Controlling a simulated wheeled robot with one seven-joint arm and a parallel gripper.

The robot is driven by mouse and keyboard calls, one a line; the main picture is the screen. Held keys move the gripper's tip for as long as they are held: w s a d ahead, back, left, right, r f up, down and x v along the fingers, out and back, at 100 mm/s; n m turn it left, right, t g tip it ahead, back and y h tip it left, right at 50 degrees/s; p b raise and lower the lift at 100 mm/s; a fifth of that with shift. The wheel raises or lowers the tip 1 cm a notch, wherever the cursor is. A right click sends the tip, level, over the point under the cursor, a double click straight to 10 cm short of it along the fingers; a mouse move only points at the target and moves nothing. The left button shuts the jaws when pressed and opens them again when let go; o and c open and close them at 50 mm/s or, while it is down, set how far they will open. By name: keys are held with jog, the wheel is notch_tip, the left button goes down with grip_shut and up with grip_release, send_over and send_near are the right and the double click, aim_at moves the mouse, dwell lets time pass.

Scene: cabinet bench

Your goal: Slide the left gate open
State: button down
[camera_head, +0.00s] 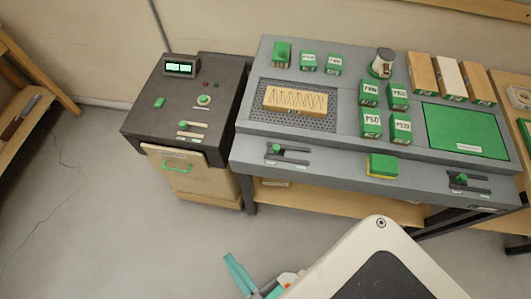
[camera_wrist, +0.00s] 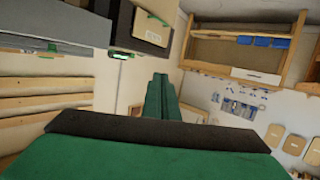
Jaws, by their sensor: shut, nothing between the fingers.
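The left gate shows in the head view as a green knob (camera_head: 276,149) on dark slotted rails at the front left edge of the grey bench. The knob sits towards the left part of its rails. A similar right gate (camera_head: 461,178) is at the front right edge. My gripper (camera_head: 230,258) is at the bottom of the head view, low in front of the bench and apart from the left gate. In the wrist view its green fingers (camera_wrist: 158,90) are together and empty. The gate cannot be made out clearly in the wrist view.
A dark control cabinet (camera_head: 150,117) with a green-handled drawer stands left of the bench. The bench (camera_head: 240,158) carries a sanded wood block (camera_head: 295,100), several green blocks, a green mat (camera_head: 465,130) and a green-yellow sponge (camera_head: 383,165) near the front. Floor in front is clear.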

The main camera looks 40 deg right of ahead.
jog(key=w+d+f+n+g+h, duration=0.3)
jog(key=w+d+f+n+g, duration=0.1)
jog(key=w+f+n, duration=0.85)
jog(key=w+d+n+g+h, duration=0.3)
jog(key=w+d+n+h, duration=0.15)
jog(key=w+d, duration=0.2)
notch_tip(320, 180, up, 15)
jog(key=w+d+g+h, duration=0.2)
jog(key=g+h, duration=0.5)
jog(key=g, duration=0.2)
jog(key=shift+w+d, duration=0.15)
jog(key=shift+d, duration=0.1)
jog(key=shift+d, duration=0.1)
send_near(274, 150)
jog(key=shift+m, duration=0.3)
jog(key=x, duration=0.2)
jog(key=f+x, duration=0.1)
jog(key=x, duration=0.2)
jog(key=shift+w, duration=0.15)
jog(key=shift+d, duration=0.6)
